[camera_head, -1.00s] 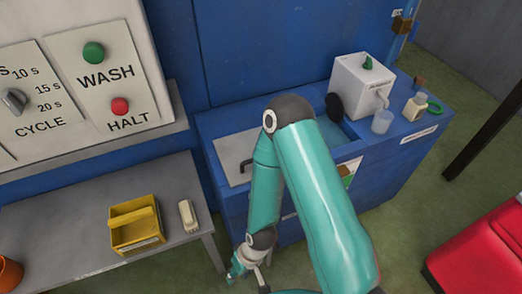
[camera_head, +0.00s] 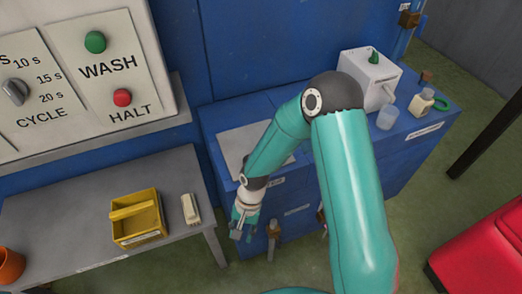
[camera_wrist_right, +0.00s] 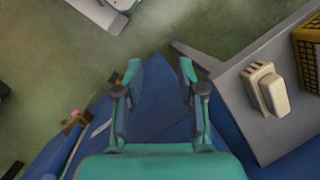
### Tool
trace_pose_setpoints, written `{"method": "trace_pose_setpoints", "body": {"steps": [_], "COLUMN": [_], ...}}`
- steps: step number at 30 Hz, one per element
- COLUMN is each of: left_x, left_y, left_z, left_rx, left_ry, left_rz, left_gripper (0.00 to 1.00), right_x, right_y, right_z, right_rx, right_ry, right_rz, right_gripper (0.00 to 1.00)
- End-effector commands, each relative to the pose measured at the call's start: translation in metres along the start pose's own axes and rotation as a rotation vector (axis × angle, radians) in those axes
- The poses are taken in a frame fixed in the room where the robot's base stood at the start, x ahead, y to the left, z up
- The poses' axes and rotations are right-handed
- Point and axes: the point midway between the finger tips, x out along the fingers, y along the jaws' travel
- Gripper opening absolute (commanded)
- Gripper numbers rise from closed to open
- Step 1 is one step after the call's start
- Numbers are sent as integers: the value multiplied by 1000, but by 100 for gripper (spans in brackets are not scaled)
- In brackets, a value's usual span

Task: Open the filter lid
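A flat grey lid panel (camera_head: 235,142) lies on top of the blue cabinet (camera_head: 212,120); I cannot tell for sure that it is the filter lid. My right forearm crosses in front of it and hides part of it, and no handle shows on it now. My right gripper (camera_head: 241,232) hangs in front of the cabinet's left front, below the top edge. In the right wrist view the gripper (camera_wrist_right: 160,68) has its two fingers well apart with nothing between them, and the blue cabinet (camera_wrist_right: 150,120) lies behind them. My left gripper is not in view.
A grey table (camera_head: 60,213) stands left, with a yellow basket (camera_head: 137,230) and a cream block (camera_head: 190,208). A white box (camera_head: 368,78), a clear cup (camera_head: 387,117) and a small bottle (camera_head: 420,103) stand on the cabinet's right. A brown fitting (camera_head: 273,232) is beside my gripper.

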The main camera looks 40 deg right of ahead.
Motion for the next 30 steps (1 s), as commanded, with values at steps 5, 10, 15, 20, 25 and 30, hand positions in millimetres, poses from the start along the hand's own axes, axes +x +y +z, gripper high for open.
{"method": "trace_pose_setpoints", "body": {"steps": [5,10,15,20,25,30], "left_x": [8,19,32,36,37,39], "left_y": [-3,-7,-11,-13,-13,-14], "left_z": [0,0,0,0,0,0], "left_rx": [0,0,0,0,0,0], "left_ry": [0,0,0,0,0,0], "left_rz": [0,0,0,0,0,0], "left_gripper": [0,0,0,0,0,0], "right_x": [-85,-179,-290,-345,-348,-324], "right_y": [-1,-2,-14,-10,-7,-7], "right_z": [-40,-64,-70,-64,-66,-76], "right_rx": [469,788,877,930,943,943], "right_ry": [77,228,369,422,432,430], "right_rz": [135,126,-83,-187,-207,-202], "right_gripper": [39,39,39,39,39,39]}}
